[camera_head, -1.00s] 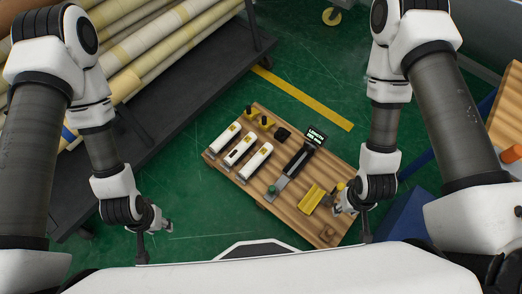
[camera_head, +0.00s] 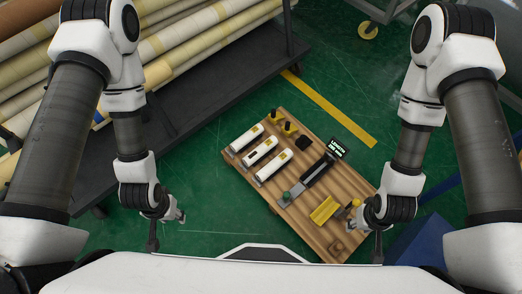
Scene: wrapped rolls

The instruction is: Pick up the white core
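Three white cylinders with small labels lie side by side on the left part of a wooden board: one at the left (camera_head: 245,139), one in the middle (camera_head: 260,152) and one at the right (camera_head: 273,167). I cannot tell which of them is the white core. My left gripper (camera_head: 180,215) hangs over the green floor, left of the board and apart from the cylinders. My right gripper (camera_head: 354,216) is over the board's right end, close beside a yellow block (camera_head: 324,210). Both grippers are too small to tell whether they are open or shut. I see nothing held.
The wooden board (camera_head: 305,232) also carries a black-and-grey gauge (camera_head: 317,171) with a small display (camera_head: 338,147), a green knob (camera_head: 286,196) and yellow-black pieces (camera_head: 290,127). A dark rack (camera_head: 215,92) of long rolls stands upper left. A blue box (camera_head: 425,240) is at lower right.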

